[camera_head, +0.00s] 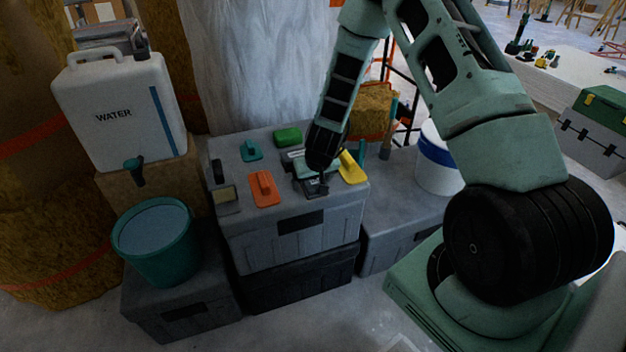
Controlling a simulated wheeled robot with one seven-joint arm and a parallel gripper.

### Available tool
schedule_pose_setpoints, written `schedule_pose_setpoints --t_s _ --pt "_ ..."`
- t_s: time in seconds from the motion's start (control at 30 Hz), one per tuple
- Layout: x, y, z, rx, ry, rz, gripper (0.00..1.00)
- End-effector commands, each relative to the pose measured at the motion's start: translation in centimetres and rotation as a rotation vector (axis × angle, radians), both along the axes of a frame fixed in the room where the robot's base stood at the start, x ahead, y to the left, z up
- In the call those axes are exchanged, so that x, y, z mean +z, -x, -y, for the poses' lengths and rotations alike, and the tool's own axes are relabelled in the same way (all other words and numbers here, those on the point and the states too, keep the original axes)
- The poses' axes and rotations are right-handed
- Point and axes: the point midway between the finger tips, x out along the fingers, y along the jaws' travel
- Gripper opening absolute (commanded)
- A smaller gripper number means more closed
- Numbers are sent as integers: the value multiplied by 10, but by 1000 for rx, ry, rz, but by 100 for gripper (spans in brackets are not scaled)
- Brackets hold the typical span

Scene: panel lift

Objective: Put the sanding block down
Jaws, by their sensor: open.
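My gripper (317,184) points down over the front right part of the grey case top (295,215). It is open, close above or at a small dark grey item (305,187) that it partly covers. I cannot tell for sure whether this item is the sanding block or whether the two touch. An orange hand float (264,189) lies to the left of the gripper. A yellow float (352,168) lies close on its right. A teal float (251,151) and a green block (287,137) lie farther back on the case.
A dark item with a tan face (226,196) lies at the case's left edge. A teal bucket (155,245) and a white water jug (120,105) stand to the left. A white bucket (437,165) stands on the lower grey case at right.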

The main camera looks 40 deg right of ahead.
Motion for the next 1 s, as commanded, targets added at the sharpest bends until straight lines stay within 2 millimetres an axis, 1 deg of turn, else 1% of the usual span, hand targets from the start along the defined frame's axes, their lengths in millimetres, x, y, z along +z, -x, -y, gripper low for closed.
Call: schedule_pose_setpoints --t_s 0.17,0.5,0.63,0.77,0.8,0.87,0.9,0.97,1.0 --pt "19 5 -1 1 2 1 80" --pt "85 30 -8 1 3 3 80" --pt "102 38 -10 -1 3 2 80" --pt "111 43 -12 0 0 1 80" --pt "114 43 -15 7 -2 2 80" --pt "121 43 -27 32 -16 3 80" --pt "128 44 -41 61 -33 3 80" --pt "142 48 -73 130 -67 -1 80" --pt "155 54 -100 193 -95 -9 80"
